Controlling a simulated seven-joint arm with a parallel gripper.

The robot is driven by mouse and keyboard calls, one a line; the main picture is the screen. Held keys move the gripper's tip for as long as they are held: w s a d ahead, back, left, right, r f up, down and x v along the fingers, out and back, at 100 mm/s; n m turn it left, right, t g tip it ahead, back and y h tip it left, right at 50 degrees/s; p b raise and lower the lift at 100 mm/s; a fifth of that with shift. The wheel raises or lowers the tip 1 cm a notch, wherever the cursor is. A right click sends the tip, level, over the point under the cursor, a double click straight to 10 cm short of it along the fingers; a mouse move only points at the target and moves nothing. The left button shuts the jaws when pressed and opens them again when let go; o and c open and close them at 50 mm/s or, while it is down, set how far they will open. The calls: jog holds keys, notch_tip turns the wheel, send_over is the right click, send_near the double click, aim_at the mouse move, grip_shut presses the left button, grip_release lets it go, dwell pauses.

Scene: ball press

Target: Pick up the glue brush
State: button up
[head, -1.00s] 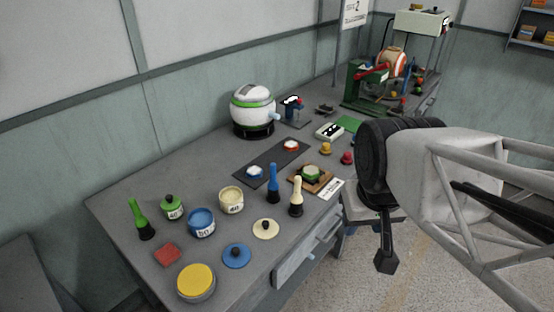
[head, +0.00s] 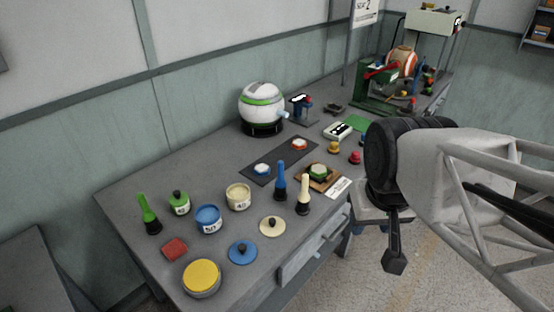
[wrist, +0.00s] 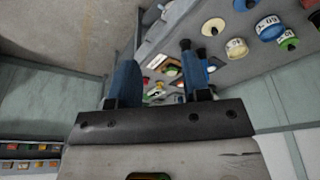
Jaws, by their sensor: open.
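Several short brushes stand upright on black bases on the grey workbench (head: 135,190). The green brush (head: 147,207) is at the far left. The blue brush (head: 281,178) and the cream brush (head: 304,190) stand close together near the front edge. Which one is the glue brush I cannot tell. My gripper (head: 395,261) is off the bench's front side, to the right of the brushes and apart from them. In the wrist view my gripper (wrist: 158,82) is open, with nothing seen held between its fingers.
A green pot (head: 180,203), blue pot (head: 208,219) and cream pot (head: 238,197) stand among the brushes. Loose lids, a yellow-topped tin (head: 201,278) and a red block (head: 174,249) lie in front. A white round machine (head: 262,108) stands behind. A drawer (head: 311,257) sits below the bench front.

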jog(key=shift+o, duration=0.5)
jog(key=m+g, duration=0.3)
jog(key=m, duration=2)
send_near(281, 162)
jog(key=f, duration=0.5)
jog(key=shift+s+d+f, duration=0.1)
jog(key=shift+s+d, duration=0.2)
jog(key=shift+s, duration=0.05)
jog(key=shift+w+a+f, duration=0.2)
jog(key=shift+w+f, duration=0.1)
jog(key=shift+w, duration=0.05)
